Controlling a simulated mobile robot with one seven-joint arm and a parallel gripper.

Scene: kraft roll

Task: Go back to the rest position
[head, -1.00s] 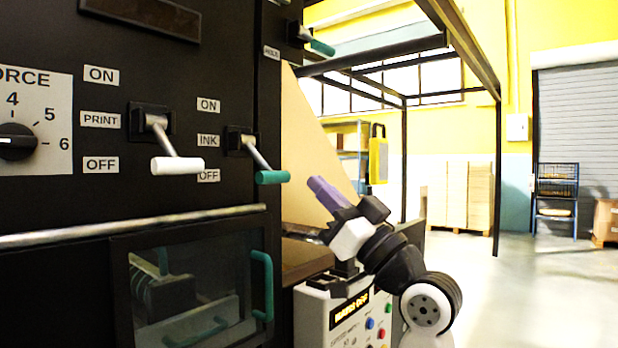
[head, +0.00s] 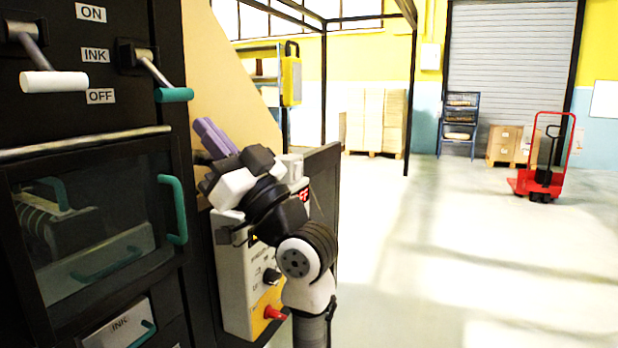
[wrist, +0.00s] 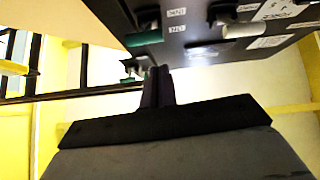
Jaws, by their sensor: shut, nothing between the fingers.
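My gripper (head: 211,139), with purple fingers, is shut and empty. In the head view it points up and to the left, in front of the tan panel beside the black machine (head: 100,225). The arm is folded in front of the control box (head: 240,290). In the wrist view my gripper's fingers (wrist: 157,88) are together and point toward the machine's dark face, with a green-handled lever (wrist: 145,38) and a white-handled lever (wrist: 245,30) beyond. I cannot tell how far the fingertips are from the machine.
The ink lever (head: 174,95) and a white-handled lever (head: 54,82) stick out from the machine. A windowed door with a green handle (head: 173,209) is below. A red pallet truck (head: 540,180) stands at the far right. The floor (head: 450,260) to the right is clear.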

